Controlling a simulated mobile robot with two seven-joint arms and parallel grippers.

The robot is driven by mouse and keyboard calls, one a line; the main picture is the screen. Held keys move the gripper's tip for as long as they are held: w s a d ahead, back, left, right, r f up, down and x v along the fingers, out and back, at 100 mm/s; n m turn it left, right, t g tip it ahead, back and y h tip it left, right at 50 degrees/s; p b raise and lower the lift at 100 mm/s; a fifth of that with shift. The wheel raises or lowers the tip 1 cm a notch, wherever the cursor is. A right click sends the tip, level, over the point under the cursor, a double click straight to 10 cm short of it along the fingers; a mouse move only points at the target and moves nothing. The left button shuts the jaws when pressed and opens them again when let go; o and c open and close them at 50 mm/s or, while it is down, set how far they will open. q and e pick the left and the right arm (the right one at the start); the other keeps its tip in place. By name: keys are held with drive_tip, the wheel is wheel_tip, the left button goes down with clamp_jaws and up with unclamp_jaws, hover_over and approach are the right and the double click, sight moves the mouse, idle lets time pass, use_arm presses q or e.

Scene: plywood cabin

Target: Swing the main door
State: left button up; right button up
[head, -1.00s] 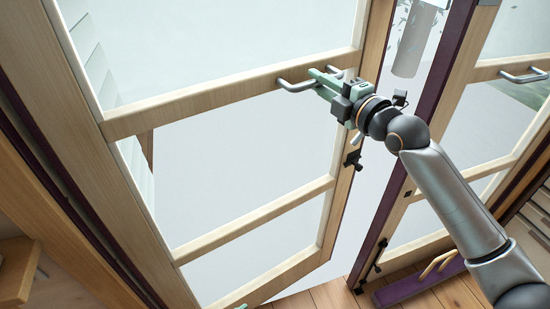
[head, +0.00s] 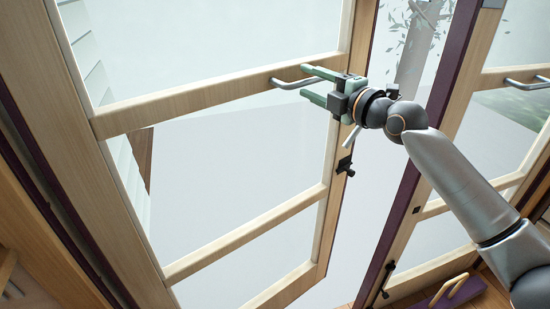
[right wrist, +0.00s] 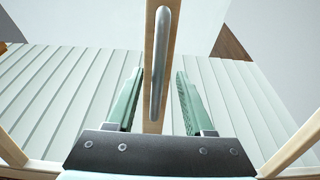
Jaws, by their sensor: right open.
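The main door (head: 200,105) is a pale wooden leaf with glass panes, standing ajar in the left half of the head view. A metal bar handle (head: 285,84) is fixed on its middle rail near the free edge. My right gripper (head: 306,82) is open at this handle, with one green finger on either side of it. In the right wrist view the handle (right wrist: 160,60) runs upright between the two spread fingers, with gaps on both sides. Whether either finger touches it in depth I cannot tell. My left gripper is not in view.
A second glazed leaf (head: 497,78) with a dark purple edge and its own handle (head: 528,83) stands at the right. An open gap lies between the leaves. A purple piece with a wooden handle (head: 452,292) is low at the right. A latch (head: 345,166) sits on the door's free edge.

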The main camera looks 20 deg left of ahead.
drive_tip(key=p+v, duration=0.1)
drive_tip(key=v, duration=0.6)
idle(0.6)
drive_tip(key=shift+d, duration=0.1)
